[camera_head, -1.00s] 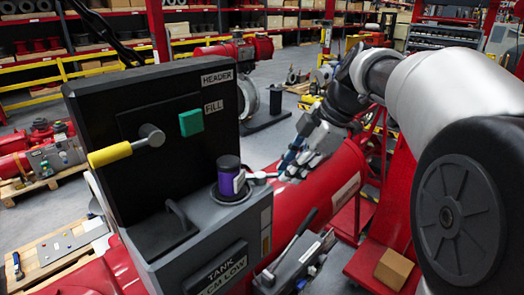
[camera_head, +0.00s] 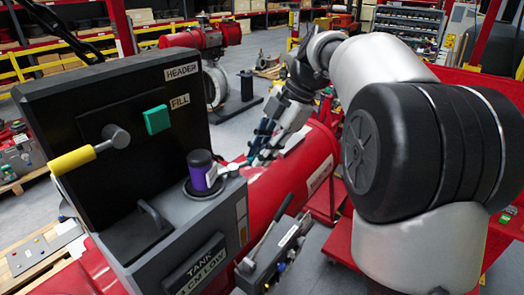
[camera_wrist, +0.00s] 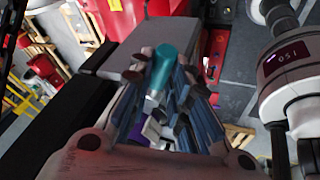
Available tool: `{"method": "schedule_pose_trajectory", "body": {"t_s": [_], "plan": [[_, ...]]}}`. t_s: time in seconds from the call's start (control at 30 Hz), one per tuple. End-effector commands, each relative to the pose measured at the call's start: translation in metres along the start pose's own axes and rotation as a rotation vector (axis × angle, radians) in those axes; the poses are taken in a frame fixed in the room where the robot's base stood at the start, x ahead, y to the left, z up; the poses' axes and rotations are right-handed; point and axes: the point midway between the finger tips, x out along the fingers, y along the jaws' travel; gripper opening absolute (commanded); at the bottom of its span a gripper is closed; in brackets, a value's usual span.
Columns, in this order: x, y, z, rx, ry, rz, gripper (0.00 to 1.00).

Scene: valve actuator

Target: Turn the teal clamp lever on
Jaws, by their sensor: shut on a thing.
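The teal clamp lever (camera_wrist: 165,68) shows in the wrist view as a rounded teal handle between my gripper's fingers. My gripper (camera_wrist: 160,88) is shut on it, with the blue-padded fingers on either side of the handle. In the head view my gripper (camera_head: 262,148) is beside the purple-banded knob, over the red cylinder. The lever's teal handle cannot be made out there, behind my fingers.
A black panel (camera_head: 85,105) carries a yellow-handled lever (camera_head: 88,152) and a green square button (camera_head: 157,119). The purple-banded black knob (camera_head: 203,172) stands close to my gripper. The red cylinder (camera_head: 275,190) runs below it, with a grey-handled lever unit (camera_head: 268,250) in front.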

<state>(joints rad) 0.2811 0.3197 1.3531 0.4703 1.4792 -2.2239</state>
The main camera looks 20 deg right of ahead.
Motion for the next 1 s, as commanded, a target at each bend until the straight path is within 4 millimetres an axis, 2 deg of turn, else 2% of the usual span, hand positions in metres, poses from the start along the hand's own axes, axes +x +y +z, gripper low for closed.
{"method": "schedule_pose_trajectory", "body": {"t_s": [0.13,0.17,0.43,0.8,0.87,1.0], "plan": [[-0.001,0.001,0.001,-0.001,-0.003,0.002,0.0],[-0.001,0.001,0.001,-0.001,-0.004,0.002,0.19],[0.0,0.0,0.0,0.0,-0.002,0.001,0.37],[-0.003,0.0,0.0,0.001,-0.001,0.001,0.38],[-0.008,0.0,0.001,0.001,-0.002,0.002,0.38],[-0.031,0.001,0.001,0.0,-0.004,0.004,0.38]]}}
